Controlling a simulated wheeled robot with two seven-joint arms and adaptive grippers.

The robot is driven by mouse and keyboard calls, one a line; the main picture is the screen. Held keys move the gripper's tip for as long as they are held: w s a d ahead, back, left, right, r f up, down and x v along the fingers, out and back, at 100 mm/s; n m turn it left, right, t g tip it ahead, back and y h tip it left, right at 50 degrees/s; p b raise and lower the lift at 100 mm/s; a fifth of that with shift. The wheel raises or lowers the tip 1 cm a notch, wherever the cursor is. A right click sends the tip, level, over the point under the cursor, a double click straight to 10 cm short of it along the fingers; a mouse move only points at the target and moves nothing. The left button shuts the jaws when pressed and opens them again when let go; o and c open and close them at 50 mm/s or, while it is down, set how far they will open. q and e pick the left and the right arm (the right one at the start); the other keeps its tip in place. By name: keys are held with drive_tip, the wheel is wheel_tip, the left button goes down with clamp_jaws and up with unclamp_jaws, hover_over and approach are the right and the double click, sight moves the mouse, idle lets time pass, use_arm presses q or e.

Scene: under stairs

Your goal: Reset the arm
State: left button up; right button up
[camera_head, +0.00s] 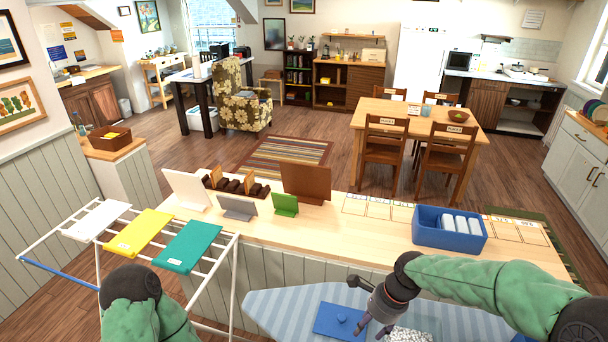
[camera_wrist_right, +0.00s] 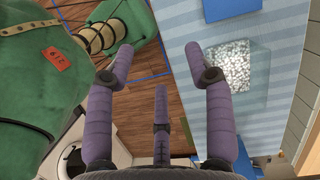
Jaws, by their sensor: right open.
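My right arm, in a green sleeve, reaches in from the lower right of the head view.
A long wooden counter (camera_head: 375,236) lies ahead, bearing a blue bin (camera_head: 449,240) with white rolls and several upright panels. A drying rack at the left holds white, yellow and teal cloths (camera_head: 187,246). A dining table (camera_head: 425,123) stands farther back.

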drive_tip(key=s+a+f+n, duration=0.1)
drive_tip(key=s+f+n, duration=0.15)
drive_tip(key=f, duration=0.55)
drive_tip(key=s+a+f+n, duration=0.1)
drive_tip(key=f+n, duration=0.3)
drive_tip(key=f, duration=0.4)
drive_tip(key=s+a+f+n+y, duration=0.1)
drive_tip(key=s+a+f+n, duration=0.2)
drive_tip(key=s+f+n, duration=0.85)
use_arm(q)
wheel_tip(320, 180, down, 15)
drive_tip(key=b, duration=1.5)
drive_tip(key=shift+w+f, duration=0.15)
drive_tip(key=shift+w, duration=0.1)
use_arm(e)
wheel_tip(320, 180, down, 15)
drive_tip(key=a+m, duration=0.1)
drive_tip(key=shift+s+a+r+m, duration=0.15)
drive_tip(key=shift+s+a+m, duration=0.1)
drive_tip(key=shift+a+m, duration=0.15)
drive_tip(key=shift+d, duration=0.1)
drive_tip(key=shift+c, duration=1.4)
use_arm(q)
drive_tip(key=shift+d, duration=0.1)
use_arm(e)
drive_tip(key=shift+d, duration=0.1)
